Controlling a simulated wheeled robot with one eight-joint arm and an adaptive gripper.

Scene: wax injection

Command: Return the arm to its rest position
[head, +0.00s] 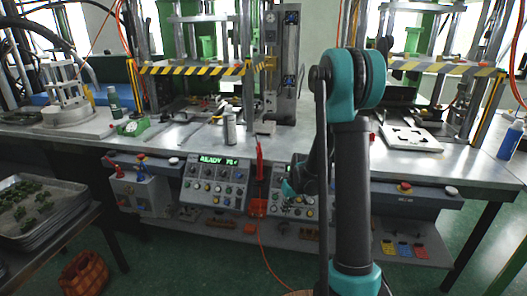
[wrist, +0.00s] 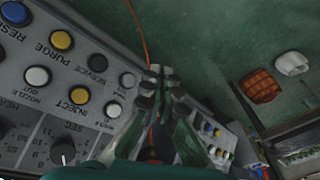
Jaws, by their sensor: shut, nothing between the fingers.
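My gripper (wrist: 160,77) shows in the wrist view with its two fingertips together and nothing between them. In the head view my gripper (head: 290,190) is small and partly hidden, low in front of the control panels beneath the bench. My dark arm with teal joints (head: 349,180) stands upright right of the middle of the head view and hides part of the bench. In the wrist view the button panel (wrist: 70,85) lies to the left of the fingers, seen at a tilt. I cannot tell whether the fingertips touch it.
The steel workbench (head: 195,135) carries machines with striped guards. A control panel (head: 216,182) with a lit "READY" display is below its front edge. A tray stack (head: 60,215) stands at left, a basket (head: 86,272) on the floor. The green floor (head: 190,265) in front is mostly clear.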

